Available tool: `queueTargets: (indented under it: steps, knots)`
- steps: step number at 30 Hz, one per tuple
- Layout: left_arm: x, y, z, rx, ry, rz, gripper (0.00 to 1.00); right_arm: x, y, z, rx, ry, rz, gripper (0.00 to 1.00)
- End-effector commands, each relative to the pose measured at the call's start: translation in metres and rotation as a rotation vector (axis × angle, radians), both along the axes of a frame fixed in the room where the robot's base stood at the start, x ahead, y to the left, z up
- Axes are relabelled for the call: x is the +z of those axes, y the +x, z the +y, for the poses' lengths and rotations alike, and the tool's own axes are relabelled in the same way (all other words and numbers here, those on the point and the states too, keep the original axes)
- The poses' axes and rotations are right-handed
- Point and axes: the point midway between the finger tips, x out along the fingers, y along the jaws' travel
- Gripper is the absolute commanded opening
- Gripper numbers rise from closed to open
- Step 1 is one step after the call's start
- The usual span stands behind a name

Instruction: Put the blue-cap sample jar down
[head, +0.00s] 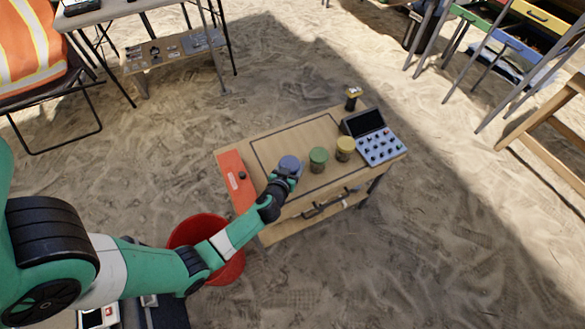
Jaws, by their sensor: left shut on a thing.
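The blue-cap sample jar (290,165) is at the end of my left arm, over the left half of the wooden table (268,137). My left gripper (284,174) is shut on it. The wrist hides much of the jar's body, so I cannot tell whether its base touches the table top. A green-cap jar (318,157) and a yellow-cap jar (345,146) stand upright just to its right. My right gripper does not show.
A control box (381,147) with a dark screen and a small black-and-yellow object (352,98) stand at the right. A red bucket (230,268) is on the sand below my left arm.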

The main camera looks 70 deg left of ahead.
Motion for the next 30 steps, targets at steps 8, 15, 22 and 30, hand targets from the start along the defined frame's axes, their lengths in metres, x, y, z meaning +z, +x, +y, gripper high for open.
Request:
queueTargets:
  steps: [8, 15, 22, 30]
  knots:
    - [-0.0134, 0.0004, -0.0004, -0.001, 0.001, -0.002, 0.02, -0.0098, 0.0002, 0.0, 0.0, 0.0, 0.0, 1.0]
    - [-0.0171, -0.0001, -0.0004, 0.0, 0.001, -0.001, 0.73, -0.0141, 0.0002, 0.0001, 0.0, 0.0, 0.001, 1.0]
    - [-0.0169, -0.0001, -0.0004, 0.0, 0.0, 0.0, 0.96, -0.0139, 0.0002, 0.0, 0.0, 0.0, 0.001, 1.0]
    - [-0.0101, 0.0, -0.0005, -0.001, 0.0, 0.0, 0.96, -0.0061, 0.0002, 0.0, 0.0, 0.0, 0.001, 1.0]
